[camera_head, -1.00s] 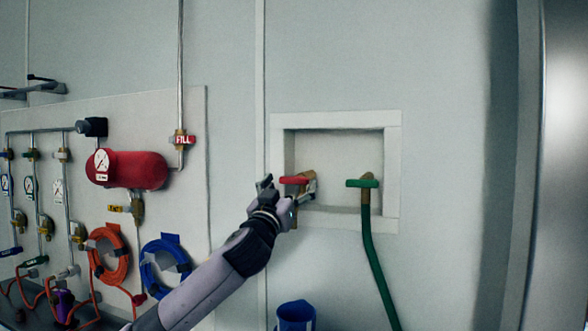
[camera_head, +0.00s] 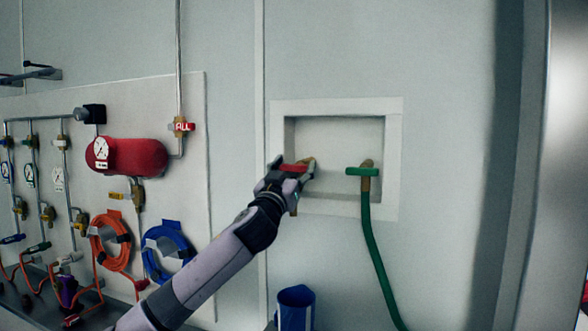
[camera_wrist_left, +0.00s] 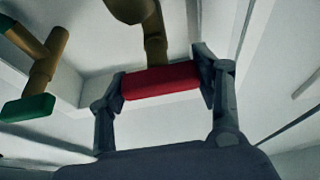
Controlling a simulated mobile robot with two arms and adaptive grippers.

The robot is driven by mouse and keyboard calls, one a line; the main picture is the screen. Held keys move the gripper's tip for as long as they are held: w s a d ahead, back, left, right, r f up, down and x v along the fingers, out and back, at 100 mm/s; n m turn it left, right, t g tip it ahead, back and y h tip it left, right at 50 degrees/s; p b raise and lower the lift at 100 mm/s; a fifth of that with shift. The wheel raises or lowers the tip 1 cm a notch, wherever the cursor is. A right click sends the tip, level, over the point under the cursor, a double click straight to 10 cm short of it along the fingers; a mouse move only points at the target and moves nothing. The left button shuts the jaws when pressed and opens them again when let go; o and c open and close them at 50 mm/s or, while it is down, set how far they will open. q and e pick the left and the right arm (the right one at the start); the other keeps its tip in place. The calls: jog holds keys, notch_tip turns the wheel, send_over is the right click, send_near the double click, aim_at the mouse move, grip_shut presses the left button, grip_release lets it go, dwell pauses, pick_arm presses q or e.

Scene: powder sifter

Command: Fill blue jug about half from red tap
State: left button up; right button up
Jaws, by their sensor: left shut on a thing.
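The red tap handle (camera_head: 294,168) is on a brass tap at the left side of the wall recess. In the left wrist view the red handle (camera_wrist_left: 161,80) lies between both fingers, with the brass body (camera_wrist_left: 155,38) behind it. My left gripper (camera_head: 288,172) is shut on the red handle, one finger at each end. The blue jug (camera_head: 295,309) stands below the red tap at the bottom of the head view; its base is cut off by the frame. I cannot see water or the jug's contents. My right gripper is not in view.
A green tap (camera_head: 364,171) with a green hose (camera_head: 375,255) is to the right in the same recess (camera_head: 393,150). A panel at left holds a red tank (camera_head: 135,157), gauges, and orange and blue hose coils (camera_head: 168,250). The wall between is bare.

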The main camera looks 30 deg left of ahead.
pick_arm(q)
jog(key=c, duration=0.5)
jog(key=shift+o, duration=0.2)
jog(key=m+h+p, duration=0.1)
jog(key=m, duration=0.1)
jog(key=m+p, duration=0.1)
jog(key=m, duration=0.1)
jog(key=shift+r+h, duration=0.2)
jog(key=shift+h, duration=0.2)
jog(key=m+h+p, duration=0.1)
jog(key=m+p, duration=0.1)
jog(key=m+h+p, duration=0.1)
jog(key=m+p, duration=0.1)
jog(key=m, duration=0.1)
jog(key=shift+h+p, duration=0.35)
jog(key=shift+h, duration=0.05)
jog(key=shift+f+m+h+p, duration=0.15)
jog(key=shift+m+h+p, duration=0.25)
jog(key=shift+m+p, duration=0.7)
jog(key=o, duration=1.2)
jog(key=shift+c, duration=0.2)
